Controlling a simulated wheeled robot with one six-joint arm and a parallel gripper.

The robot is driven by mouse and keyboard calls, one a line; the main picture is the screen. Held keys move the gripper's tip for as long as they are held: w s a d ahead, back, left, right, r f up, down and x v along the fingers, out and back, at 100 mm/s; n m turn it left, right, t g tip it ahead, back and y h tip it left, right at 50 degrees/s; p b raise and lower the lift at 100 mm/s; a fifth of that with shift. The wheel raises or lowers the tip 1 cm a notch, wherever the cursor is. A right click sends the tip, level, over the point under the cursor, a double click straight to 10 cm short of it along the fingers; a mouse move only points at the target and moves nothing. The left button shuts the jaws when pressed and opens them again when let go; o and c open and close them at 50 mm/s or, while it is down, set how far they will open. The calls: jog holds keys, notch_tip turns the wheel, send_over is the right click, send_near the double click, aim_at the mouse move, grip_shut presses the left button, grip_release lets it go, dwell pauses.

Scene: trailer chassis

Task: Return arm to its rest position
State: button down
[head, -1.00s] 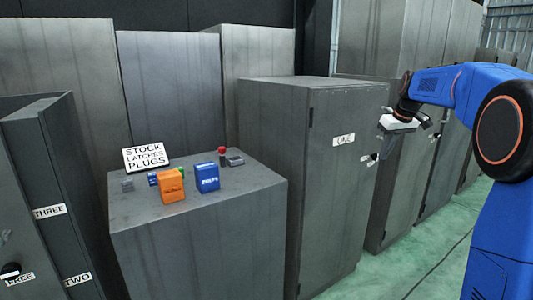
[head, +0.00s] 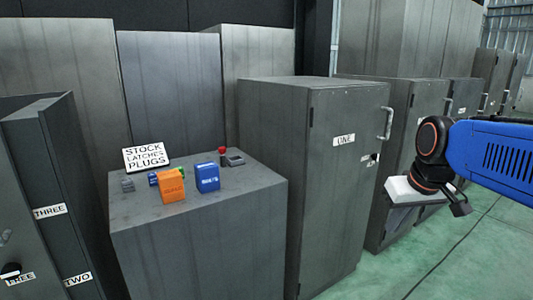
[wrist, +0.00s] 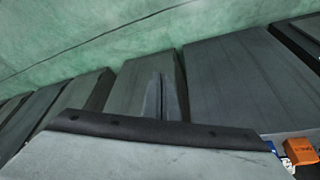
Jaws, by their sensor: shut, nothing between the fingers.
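My blue arm (head: 495,158) reaches in from the right edge in the head view. The wrist camera looks down past cabinet tops to the green floor. In the head view the fingers are hard to make out against the grey cabinets.
A low grey cabinet (head: 190,245) bears an orange box (head: 171,187), a blue box (head: 207,178), a red-knobbed part (head: 223,155) and a STOCK LATCHES PLUGS sign (head: 146,157). Cabinets labelled TWO and THREE stand left. Green floor (head: 440,265) lies open at right.

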jog(key=s+a+f+m, duration=0.1)
jog(key=s+f, duration=0.9)
jog(key=s, duration=0.4)
jog(key=shift+s+a+f, duration=0.3)
jog(key=shift+s+f, duration=0.1)
